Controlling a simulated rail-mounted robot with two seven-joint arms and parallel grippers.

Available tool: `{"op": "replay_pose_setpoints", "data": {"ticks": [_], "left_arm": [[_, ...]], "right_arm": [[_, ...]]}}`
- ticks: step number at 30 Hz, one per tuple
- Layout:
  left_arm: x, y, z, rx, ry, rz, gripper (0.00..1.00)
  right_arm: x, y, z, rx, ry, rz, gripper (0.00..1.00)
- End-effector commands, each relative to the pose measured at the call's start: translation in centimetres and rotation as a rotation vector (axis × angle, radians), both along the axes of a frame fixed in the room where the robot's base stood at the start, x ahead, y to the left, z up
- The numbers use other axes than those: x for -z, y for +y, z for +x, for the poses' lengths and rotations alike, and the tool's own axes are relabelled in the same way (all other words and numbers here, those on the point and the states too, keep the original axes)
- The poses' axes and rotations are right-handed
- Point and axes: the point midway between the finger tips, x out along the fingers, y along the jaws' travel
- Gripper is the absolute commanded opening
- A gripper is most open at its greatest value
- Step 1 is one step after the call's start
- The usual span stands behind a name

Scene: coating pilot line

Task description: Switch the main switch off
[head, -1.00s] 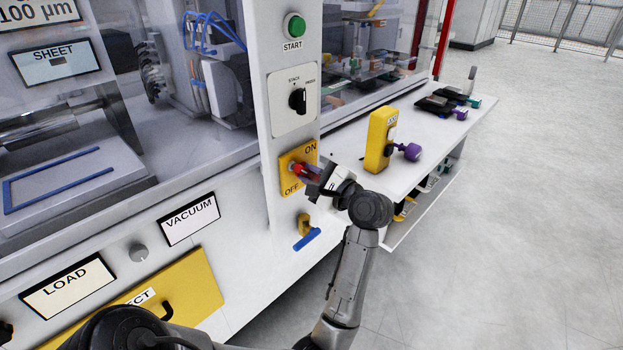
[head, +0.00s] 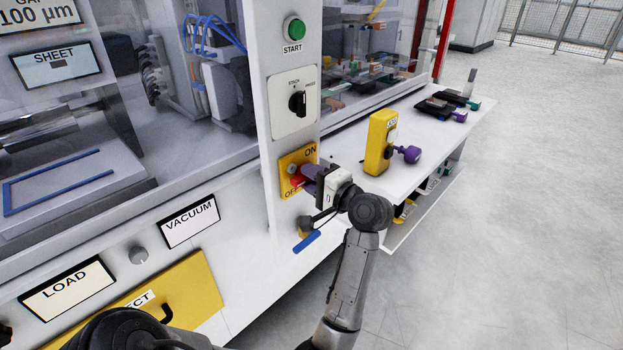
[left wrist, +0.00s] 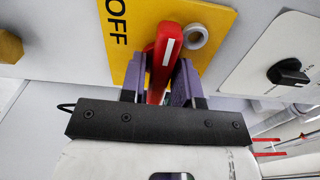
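The main switch is a yellow plate (head: 286,160) marked ON and OFF on the white machine post, with a red handle (head: 296,181). My left gripper (head: 307,178) is at the plate, its purple fingers on the handle. In the left wrist view the red handle (left wrist: 164,62) stands between the two fingers of my left gripper (left wrist: 163,82), which look closed against its sides. A grey ring (left wrist: 195,37) on the plate is beside the handle. The handle's exact angle is hard to tell. My right gripper is not in view.
Above the switch are a black rotary selector (head: 298,101) and a green START button (head: 295,27). Just below is a blue-handled valve (head: 307,241). To the right, a white shelf (head: 425,150) carries a yellow box (head: 380,141) with a purple part. Open floor lies right.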

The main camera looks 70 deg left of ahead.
Motion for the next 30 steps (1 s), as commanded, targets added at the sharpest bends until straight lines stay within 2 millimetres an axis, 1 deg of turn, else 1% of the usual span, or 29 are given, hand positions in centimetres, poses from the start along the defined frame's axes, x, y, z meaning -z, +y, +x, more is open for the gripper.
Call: {"op": "replay_pose_setpoints", "data": {"ticks": [1,6,14,27,30], "left_arm": [[0.0,0.0,0.0,0.000,0.001,0.000,0.34],[0.0,0.0,0.0,0.000,0.002,-0.001,0.49],[0.0,-0.2,0.1,0.001,0.004,-0.002,0.49],[0.0,-4.5,1.9,0.002,0.005,-0.002,0.49],[0.0,-5.1,2.2,0.001,0.003,-0.003,0.49]], "right_arm": [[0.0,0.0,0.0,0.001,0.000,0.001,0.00],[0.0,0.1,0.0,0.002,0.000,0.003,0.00],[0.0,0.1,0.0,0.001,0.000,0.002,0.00],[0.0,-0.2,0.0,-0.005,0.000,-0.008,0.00],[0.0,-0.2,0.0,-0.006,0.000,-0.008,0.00]]}}
